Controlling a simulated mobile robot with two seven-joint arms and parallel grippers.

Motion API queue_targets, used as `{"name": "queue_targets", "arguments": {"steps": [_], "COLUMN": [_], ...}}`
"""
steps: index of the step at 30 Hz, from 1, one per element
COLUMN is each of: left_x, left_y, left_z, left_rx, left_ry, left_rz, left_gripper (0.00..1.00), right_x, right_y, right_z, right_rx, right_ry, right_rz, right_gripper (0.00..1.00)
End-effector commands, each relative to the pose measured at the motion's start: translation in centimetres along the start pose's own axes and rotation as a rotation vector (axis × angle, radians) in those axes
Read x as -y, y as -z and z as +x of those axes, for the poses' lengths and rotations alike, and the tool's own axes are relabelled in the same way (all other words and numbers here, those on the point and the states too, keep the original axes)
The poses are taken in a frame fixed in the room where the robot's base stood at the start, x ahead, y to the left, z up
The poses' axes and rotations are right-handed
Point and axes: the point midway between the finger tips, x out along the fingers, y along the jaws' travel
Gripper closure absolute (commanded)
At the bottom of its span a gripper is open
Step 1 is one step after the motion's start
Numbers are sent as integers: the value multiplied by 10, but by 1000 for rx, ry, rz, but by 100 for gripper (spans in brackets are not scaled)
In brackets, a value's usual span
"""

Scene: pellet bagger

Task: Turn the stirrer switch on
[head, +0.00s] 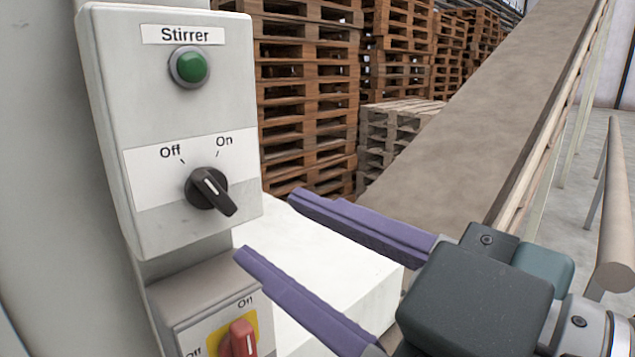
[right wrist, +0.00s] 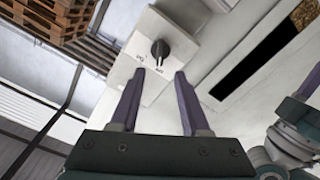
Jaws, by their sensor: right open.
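The stirrer switch (head: 207,189) is a black rotary knob on a pale grey box (head: 108,130) labelled "Stirrer". Its grip lies slanted from upper left to lower right, in line with the "Off" mark rather than the "On" mark. A green round lamp or button (head: 191,67) sits above it; I cannot tell whether it is lit. My right gripper (head: 265,222) is open and empty, its purple fingers pointing at the box from the right, apart from the knob. The knob also shows in the right wrist view (right wrist: 160,48), just beyond the fingertips.
Below is a second box with a red switch (head: 239,340) on a yellow plate, close under my lower finger. A white block (head: 335,262) stands behind the fingers. Wooden pallets (head: 305,95) and a sloping conveyor (head: 480,110) are farther back.

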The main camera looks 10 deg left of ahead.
Motion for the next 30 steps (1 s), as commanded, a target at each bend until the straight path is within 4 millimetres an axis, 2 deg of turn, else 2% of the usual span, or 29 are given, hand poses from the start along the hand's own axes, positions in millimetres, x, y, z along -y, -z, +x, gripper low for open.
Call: {"name": "queue_targets", "arguments": {"steps": [1,6,13,18,26,30], "left_x": [0,0,0,0,0,0], "left_y": [2,5,7,8,8,9], "left_z": [-7,-18,-24,-26,-26,-26], "left_rx": [2,2,1,1,-1,-1], "left_ry": [0,-2,-3,-3,-3,-3], "left_rz": [-1,-4,-5,-5,-4,-4], "left_gripper": [0,0,0,0,0,0], "right_x": [-3,-2,-2,0,0,0], "right_y": [5,4,2,2,1,1], "right_z": [9,40,71,81,82,82], "right_rx": [-2,-1,-1,-1,0,0], "right_ry": [-1,0,-1,1,0,0], "right_rz": [1,1,0,-1,0,0], "right_gripper": [54,54,54,54,54,66]}}
